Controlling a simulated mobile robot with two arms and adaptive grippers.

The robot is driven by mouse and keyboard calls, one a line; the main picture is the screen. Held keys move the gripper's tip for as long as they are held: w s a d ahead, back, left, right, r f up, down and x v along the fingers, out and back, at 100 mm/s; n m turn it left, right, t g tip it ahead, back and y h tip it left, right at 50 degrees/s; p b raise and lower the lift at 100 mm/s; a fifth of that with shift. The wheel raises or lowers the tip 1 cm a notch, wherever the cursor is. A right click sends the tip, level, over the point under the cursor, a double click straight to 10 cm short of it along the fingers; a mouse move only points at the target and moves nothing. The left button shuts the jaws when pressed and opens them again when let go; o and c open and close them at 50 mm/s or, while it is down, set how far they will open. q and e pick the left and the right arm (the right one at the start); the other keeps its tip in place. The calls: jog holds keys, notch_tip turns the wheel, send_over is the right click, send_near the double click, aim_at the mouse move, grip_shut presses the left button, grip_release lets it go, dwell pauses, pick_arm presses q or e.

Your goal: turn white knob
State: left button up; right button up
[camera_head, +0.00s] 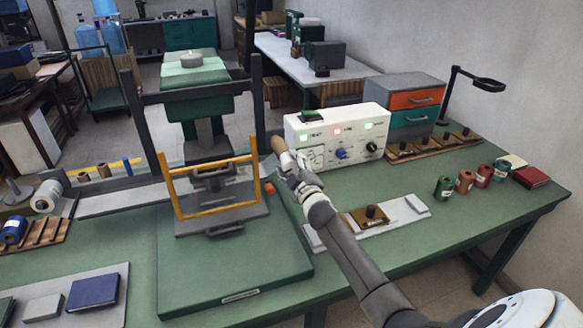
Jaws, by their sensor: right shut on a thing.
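The white control box (338,118) stands on the green table, with lit indicators across its front. Its lower front has a blue knob (341,153), a black knob (372,146) at the right, and a pale, white-looking knob (314,158) at the left, close beside my gripper and hard to make out. My right gripper (287,158) is in front of the box's left end, shut on a tan wooden-handled tool (278,145). The fingers cover part of the tool and the box's lower left corner. My left gripper is not in view.
A press with a yellow frame (216,213) stands on a green base (228,270) left of my arm. A light plate (405,211) with a brass block lies under my forearm. Several small rolls (465,181) stand at right. The front right tabletop is clear.

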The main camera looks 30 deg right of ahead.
jog(key=shift+f+n, duration=0.1)
jog(key=shift+n, duration=1)
jog(key=o, duration=1)
jog(key=shift+o, duration=0.2)
jog(key=v, duration=1.2)
